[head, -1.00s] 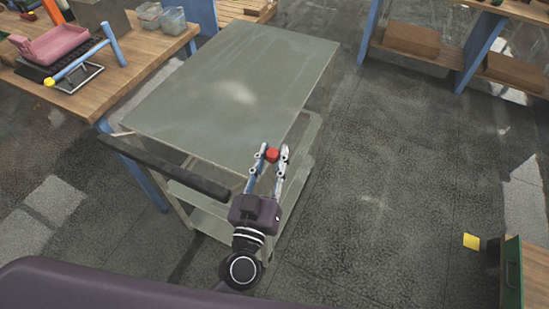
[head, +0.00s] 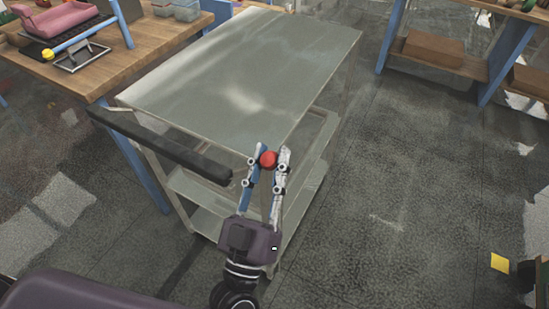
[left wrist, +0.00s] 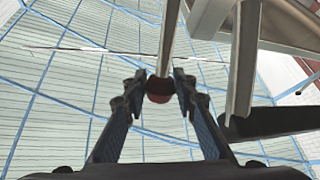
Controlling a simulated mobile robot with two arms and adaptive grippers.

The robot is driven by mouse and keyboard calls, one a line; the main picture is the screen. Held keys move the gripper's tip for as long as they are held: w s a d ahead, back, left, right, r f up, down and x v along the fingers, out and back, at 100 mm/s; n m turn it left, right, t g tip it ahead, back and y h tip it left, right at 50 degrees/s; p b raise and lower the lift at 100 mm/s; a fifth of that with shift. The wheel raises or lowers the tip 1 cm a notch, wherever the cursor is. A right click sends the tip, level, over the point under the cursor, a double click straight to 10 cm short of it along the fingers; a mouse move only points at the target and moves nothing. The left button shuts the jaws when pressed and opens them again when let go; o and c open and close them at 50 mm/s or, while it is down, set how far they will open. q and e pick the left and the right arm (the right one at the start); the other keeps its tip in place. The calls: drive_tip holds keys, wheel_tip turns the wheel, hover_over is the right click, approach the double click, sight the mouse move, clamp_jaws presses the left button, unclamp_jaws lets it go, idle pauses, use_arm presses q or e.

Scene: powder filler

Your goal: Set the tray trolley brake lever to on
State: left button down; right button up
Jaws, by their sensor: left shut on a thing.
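The tray trolley (head: 215,75) is a grey cart with a flat empty top, lower shelves and a black push handle (head: 165,147) on its near side. The brake lever's red ball knob (head: 268,159) is at the trolley's near right corner. My left gripper (head: 268,152) is shut on this knob, a finger on each side. In the left wrist view, the knob (left wrist: 159,89) sits between the fingertips, with the lever's pale rod (left wrist: 168,40) running up from it. Most of the rod is hidden in the head view. My right gripper is not in view.
A wooden workbench (head: 115,62) with a pink tray (head: 60,20) stands left of the trolley. Shelving with a brown box (head: 434,48) is at the upper right. A yellow square (head: 500,262) is at the lower right. The floor right of the trolley is clear.

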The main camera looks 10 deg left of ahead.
use_arm(q)
drive_tip(key=shift+s+a+f, duration=0.1)
drive_tip(key=shift+s+f, duration=0.25)
drive_tip(key=shift+f, duration=0.15)
drive_tip(key=c, duration=1.5)
unclamp_jaws()
drive_tip(key=shift+c, duration=0.2)
drive_tip(key=v, duration=1.2)
